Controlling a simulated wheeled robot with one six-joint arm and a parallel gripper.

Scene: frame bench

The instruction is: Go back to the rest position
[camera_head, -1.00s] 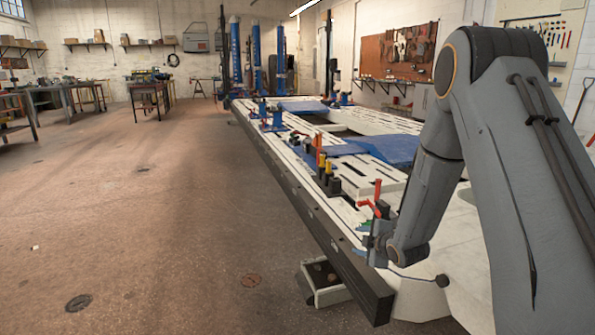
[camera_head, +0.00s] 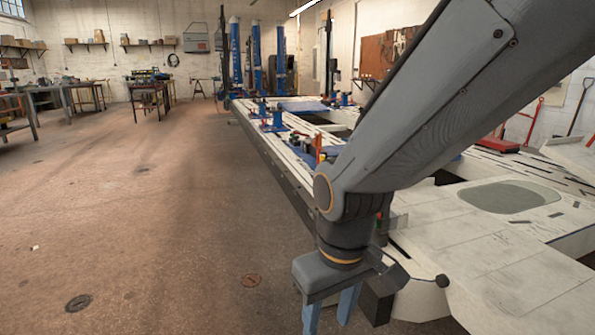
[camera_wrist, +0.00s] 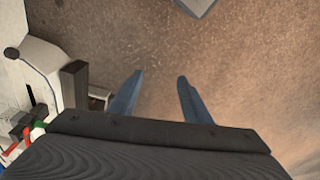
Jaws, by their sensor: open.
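My gripper (camera_head: 331,314) hangs at the front end of the frame bench (camera_head: 480,225), pointing down, with its two blue fingers apart. In the wrist view my gripper (camera_wrist: 158,85) is open, with bare brown floor showing between the fingers and nothing held. The bench's near corner (camera_wrist: 75,85) lies to the left of the fingers in that view. My arm covers a large part of the bench in the head view.
Red and green-handled tools (camera_wrist: 28,130) lie at the lower left of the wrist view. Blue posts (camera_head: 256,55) stand at the bench's far end. Workbenches (camera_head: 150,90) stand at the back left. The floor (camera_head: 130,220) left of the bench is clear.

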